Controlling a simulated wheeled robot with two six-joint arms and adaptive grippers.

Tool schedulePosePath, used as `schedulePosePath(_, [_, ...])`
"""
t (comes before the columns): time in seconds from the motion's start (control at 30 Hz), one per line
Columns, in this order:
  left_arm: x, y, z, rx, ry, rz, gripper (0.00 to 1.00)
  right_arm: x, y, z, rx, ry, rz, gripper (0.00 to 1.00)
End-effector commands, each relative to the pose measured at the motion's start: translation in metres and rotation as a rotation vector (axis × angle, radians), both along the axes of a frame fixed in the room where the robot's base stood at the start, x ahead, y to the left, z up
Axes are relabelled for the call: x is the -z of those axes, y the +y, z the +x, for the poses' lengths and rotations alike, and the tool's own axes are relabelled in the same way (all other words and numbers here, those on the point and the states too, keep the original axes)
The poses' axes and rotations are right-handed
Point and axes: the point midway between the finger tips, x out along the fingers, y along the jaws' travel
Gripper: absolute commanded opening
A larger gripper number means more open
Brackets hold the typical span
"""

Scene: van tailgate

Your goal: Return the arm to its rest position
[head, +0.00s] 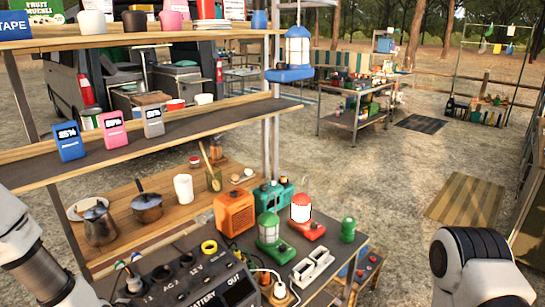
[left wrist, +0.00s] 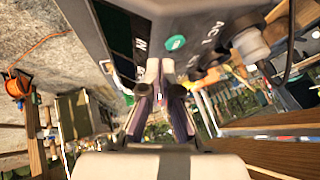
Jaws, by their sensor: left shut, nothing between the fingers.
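My left arm comes in from the left edge of the head view, and its gripper lies outside that view. In the left wrist view my left gripper (left wrist: 158,98) shows with its fingers together and nothing between them. The dark battery unit (left wrist: 190,22) with printed labels fills the top of that view, close to the fingers; I cannot tell whether they touch it. In the head view the battery unit (head: 185,278) stands at the bottom centre. My right arm shows at the lower right of the head view, and its gripper is out of view.
A wooden shelf (head: 190,125) with several small percent-marked devices stands at the left, above a lower shelf with a pot (head: 147,208). Lanterns, an orange box (head: 234,212) and a power strip (head: 312,267) crowd the bench. Open gravel (head: 380,190) lies to the right.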

Motion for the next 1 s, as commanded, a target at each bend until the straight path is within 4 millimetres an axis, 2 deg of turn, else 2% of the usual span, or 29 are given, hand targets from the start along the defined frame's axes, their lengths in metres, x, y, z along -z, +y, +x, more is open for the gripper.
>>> schedulePosePath(0.03, [0.029, -0.010, -0.023, -0.047, 0.086, -0.032, 0.00, 0.000, 0.000, 0.000, 0.000, 0.000, 0.000, 0.00])
schedulePosePath(0.1, [0.067, -0.023, -0.059, -0.153, 0.208, -0.090, 0.00, 0.000, 0.000, 0.000, 0.000, 0.000, 0.000, 0.00])
schedulePosePath(0.17, [0.095, -0.034, -0.092, -0.252, 0.306, -0.128, 0.00, 0.000, 0.000, 0.000, 0.000, 0.000, 0.000, 0.00])
schedulePosePath(0.2, [0.111, -0.040, -0.115, -0.319, 0.368, -0.149, 0.00, 0.000, 0.000, 0.000, 0.000, 0.000, 0.000, 0.00])
schedulePosePath(0.27, [0.134, -0.049, -0.151, -0.422, 0.460, -0.170, 0.00, 0.000, 0.000, 0.000, 0.000, 0.000, 0.000, 0.00])
schedulePosePath(0.3, [0.146, -0.054, -0.176, -0.493, 0.518, -0.179, 0.00, 0.000, 0.000, 0.000, 0.000, 0.000, 0.000, 0.00])
schedulePosePath(0.43, [0.174, -0.068, -0.248, -0.702, 0.666, -0.184, 0.00, 0.000, 0.000, 0.000, 0.000, 0.000, 0.000, 0.00])
schedulePosePath(0.5, [0.205, -0.067, -0.245, -0.720, 0.658, -0.193, 0.00, 0.031, 0.000, 0.001, 0.000, -0.002, 0.000, 0.00])
schedulePosePath(0.57, [0.212, -0.067, -0.244, -0.719, 0.657, -0.193, 0.00, 0.040, 0.000, -0.001, 0.000, 0.001, 0.000, 0.00])
schedulePosePath(1.0, [0.212, -0.067, -0.244, -0.719, 0.657, -0.193, 0.00, 0.040, 0.000, -0.001, 0.000, 0.001, 0.000, 0.00])
